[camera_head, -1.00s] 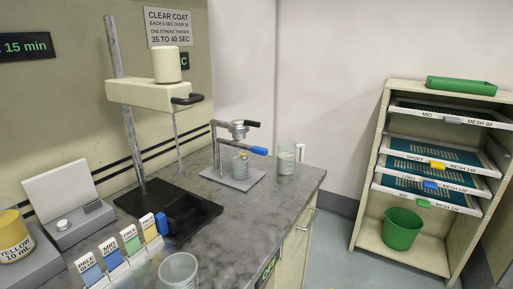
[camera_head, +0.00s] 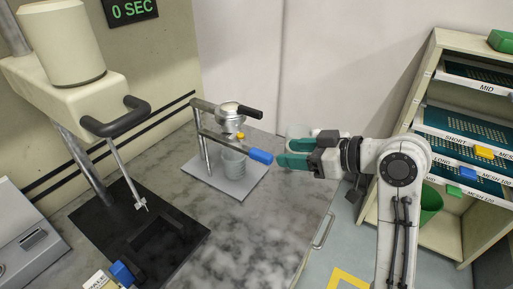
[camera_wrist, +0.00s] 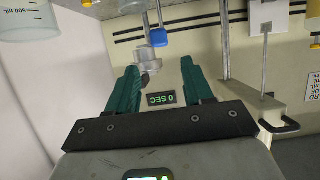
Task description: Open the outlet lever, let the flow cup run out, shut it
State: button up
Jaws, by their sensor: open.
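The metal flow cup (camera_head: 230,115) sits on a post stand above the worktop, with a black handle pointing right. Below it a bar ends in a blue grip (camera_head: 260,156), which looks like the outlet lever. A small orange piece (camera_head: 240,135) shows under the cup; whether anything flows is too small to tell. A clear beaker (camera_head: 234,165) stands beneath on a grey plate (camera_head: 210,183). My gripper (camera_head: 281,153) is open and empty, just right of the blue grip, apart from it. In the wrist view the blue grip (camera_wrist: 158,38) shows beyond the teal fingers (camera_wrist: 160,78).
A wall timer (camera_head: 132,10) reads 0 SEC. A cream press-like machine (camera_head: 75,85) with a black handle stands at left over a black base (camera_head: 95,215). A rack of screens (camera_head: 465,120) stands at right. The worktop's front middle is clear.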

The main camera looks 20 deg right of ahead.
aim_at(262, 152)
jog(key=p+x, duration=0.1)
jog(key=x, duration=0.8)
jog(key=shift+a+f, duration=0.15)
grip_shut()
